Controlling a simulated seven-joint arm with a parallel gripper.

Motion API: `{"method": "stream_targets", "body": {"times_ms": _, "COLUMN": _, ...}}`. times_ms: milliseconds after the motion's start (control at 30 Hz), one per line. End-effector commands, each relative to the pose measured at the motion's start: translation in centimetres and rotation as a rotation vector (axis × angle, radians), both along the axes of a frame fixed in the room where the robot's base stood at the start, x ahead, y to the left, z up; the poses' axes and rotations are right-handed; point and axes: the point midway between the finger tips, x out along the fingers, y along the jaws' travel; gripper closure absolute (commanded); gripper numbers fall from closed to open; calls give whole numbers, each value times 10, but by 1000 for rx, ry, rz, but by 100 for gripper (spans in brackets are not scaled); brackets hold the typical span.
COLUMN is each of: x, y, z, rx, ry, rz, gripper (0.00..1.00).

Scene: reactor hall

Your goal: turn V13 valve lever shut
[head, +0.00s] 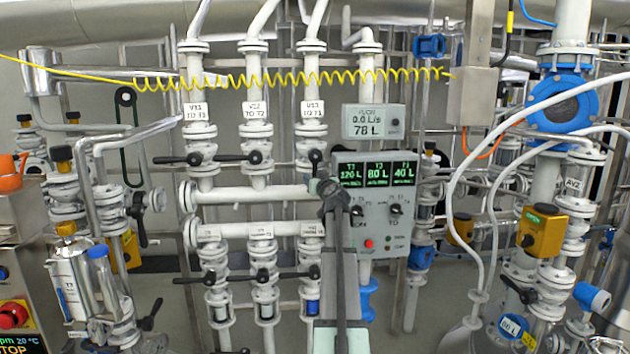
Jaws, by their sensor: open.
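The top row has three white valves with labels too small to read surely. I take the right one (312,133), marked something like "3 TO T", for V13, but cannot be certain. Its black lever (315,157) shows only as a short dark end in front of the pipe. Below that it is hidden behind my gripper, so I cannot tell how far it is turned. My gripper (325,186) is open, just below and slightly right of that dark end. I cannot tell whether they touch. The left (178,160) and middle (238,158) levers lie level.
A grey control panel (378,252) with green displays stands close right of my gripper, under a flow meter (372,121). Lower valves with level black levers (295,274) sit below. A coiled yellow hose (290,78) crosses above. White hoses (462,170) hang at right.

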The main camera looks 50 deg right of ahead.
Motion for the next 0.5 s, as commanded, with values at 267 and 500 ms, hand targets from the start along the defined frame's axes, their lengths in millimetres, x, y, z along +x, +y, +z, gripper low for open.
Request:
{"method": "stream_targets", "body": {"times_ms": 267, "x": 0, "y": 0, "z": 0, "rx": 0, "ry": 0, "rz": 0, "gripper": 59}}
{"method": "stream_targets", "body": {"times_ms": 500, "x": 0, "y": 0, "z": 0, "rx": 0, "ry": 0, "rz": 0, "gripper": 82}}
